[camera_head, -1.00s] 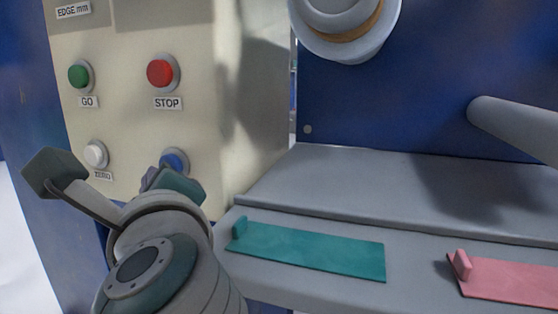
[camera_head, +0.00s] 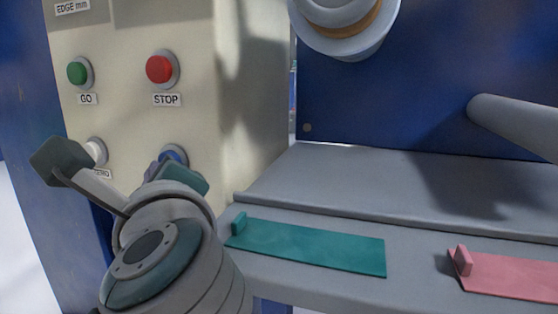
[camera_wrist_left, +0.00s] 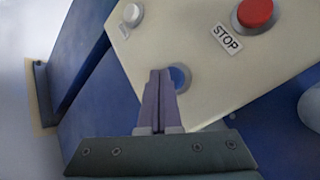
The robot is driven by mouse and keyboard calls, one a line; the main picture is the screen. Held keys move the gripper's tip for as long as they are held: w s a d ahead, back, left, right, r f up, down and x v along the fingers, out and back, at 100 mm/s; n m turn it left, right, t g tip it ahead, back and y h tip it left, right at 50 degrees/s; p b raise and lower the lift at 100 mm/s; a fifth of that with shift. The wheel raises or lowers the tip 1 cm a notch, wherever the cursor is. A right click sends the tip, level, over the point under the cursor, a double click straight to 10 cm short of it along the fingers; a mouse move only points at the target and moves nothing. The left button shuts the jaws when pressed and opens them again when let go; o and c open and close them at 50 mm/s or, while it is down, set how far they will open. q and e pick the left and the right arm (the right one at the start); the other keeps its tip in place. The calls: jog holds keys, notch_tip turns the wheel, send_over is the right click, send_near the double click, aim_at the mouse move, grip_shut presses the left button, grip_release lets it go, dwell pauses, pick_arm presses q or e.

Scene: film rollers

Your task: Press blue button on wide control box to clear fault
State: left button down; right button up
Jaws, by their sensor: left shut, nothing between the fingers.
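The blue button (camera_head: 174,154) sits at the lower right of the cream control box (camera_head: 120,120), below the red STOP button (camera_head: 161,69). It is partly hidden by my left gripper (camera_head: 153,170). In the left wrist view, the blue button (camera_wrist_left: 179,78) shows just right of the tips of my left gripper (camera_wrist_left: 160,75). The fingers are shut with nothing between them and point at the box face close to the button. I cannot tell whether they touch it. My right gripper is not in view.
The green GO button (camera_head: 77,72) and white ZERO button (camera_head: 96,152) are on the same face. A grey shelf (camera_head: 340,190) to the right holds a teal plate (camera_head: 310,248) and a pink plate (camera_head: 510,275). A grey roller (camera_head: 515,125) juts out from the blue panel.

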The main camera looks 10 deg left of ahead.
pick_arm(q)
jog(key=shift+w+f+b, duration=0.1)
jog(key=shift+w+b, duration=0.25)
jog(key=shift+w, duration=0.2)
dwell(0.7)
jog(key=shift+s, duration=0.85)
jog(key=shift+s+p, duration=0.1)
jog(key=shift+p, duration=0.2)
jog(key=s, duration=0.4)
jog(key=shift+s+a+p, duration=0.2)
jog(key=shift+s+p, duration=0.15)
jog(key=shift+s, duration=0.05)
jog(key=shift+r, duration=0.2)
